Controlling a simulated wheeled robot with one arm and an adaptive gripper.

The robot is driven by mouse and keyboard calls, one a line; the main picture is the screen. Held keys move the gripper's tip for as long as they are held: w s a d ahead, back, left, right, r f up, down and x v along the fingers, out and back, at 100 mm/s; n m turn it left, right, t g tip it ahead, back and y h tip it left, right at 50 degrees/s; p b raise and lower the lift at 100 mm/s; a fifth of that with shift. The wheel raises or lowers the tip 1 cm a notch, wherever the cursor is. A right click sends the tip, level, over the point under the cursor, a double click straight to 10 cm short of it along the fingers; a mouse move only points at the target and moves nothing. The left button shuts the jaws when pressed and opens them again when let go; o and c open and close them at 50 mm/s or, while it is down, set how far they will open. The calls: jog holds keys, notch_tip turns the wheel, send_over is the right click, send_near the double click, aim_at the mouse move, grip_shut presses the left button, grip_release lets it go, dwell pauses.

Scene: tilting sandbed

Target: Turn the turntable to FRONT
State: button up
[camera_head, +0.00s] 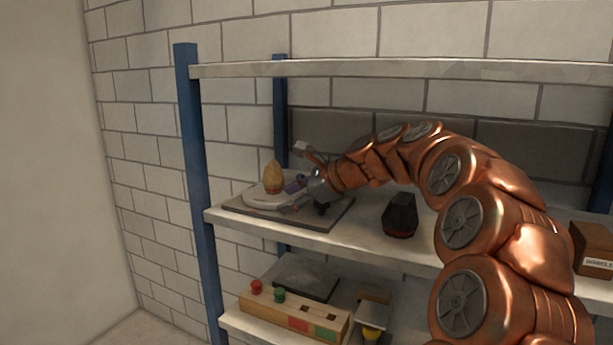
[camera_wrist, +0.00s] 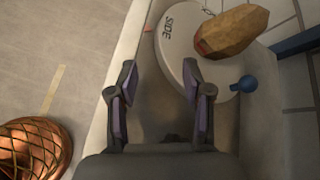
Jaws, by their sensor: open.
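The turntable is a white disc (camera_head: 260,201) on a grey board (camera_head: 335,216) at the left of the middle shelf. In the wrist view the disc (camera_wrist: 178,58) shows the word SIDE near its upper left edge. A faceted yellow-brown object (camera_head: 273,178) stands on it, also in the wrist view (camera_wrist: 232,30). A blue knob (camera_wrist: 245,83) sits at the disc's right edge. My gripper (camera_wrist: 160,73) is open and empty; its right finger overlaps the disc's near edge in the picture. I cannot tell whether they touch. In the head view my gripper (camera_head: 304,188) is beside the disc's right side.
A black tapered object (camera_head: 400,216) stands right of the board, and a brown labelled box (camera_head: 592,249) farther right. A blue post (camera_head: 190,130) and brick wall bound the left and back. Below, a wooden box (camera_head: 295,309) has red and green knobs. An upper shelf (camera_head: 400,69) runs overhead.

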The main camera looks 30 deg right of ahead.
aim_at(303, 176)
jog(key=d+r+m, duration=0.1)
jog(key=d, duration=0.2)
jog(key=d+r+m+t+h, duration=0.1)
jog(key=d+m, duration=0.1)
jog(key=d, duration=0.2)
jog(key=w+d+r+m+t, duration=0.1)
jog(key=d+r+m, duration=0.1)
jog(key=d, duration=0.2)
jog(key=shift+d+h, duration=0.2)
jog(key=shift+h, duration=0.1)
jog(key=shift+w, duration=0.1)
jog(key=p+x, duration=0.1)
jog(key=x, duration=0.6)
jog(key=shift+w+a+p, duration=0.15)
jog(key=shift+w+p, duration=0.15)
jog(key=shift+p, duration=0.1)
grip_shut()
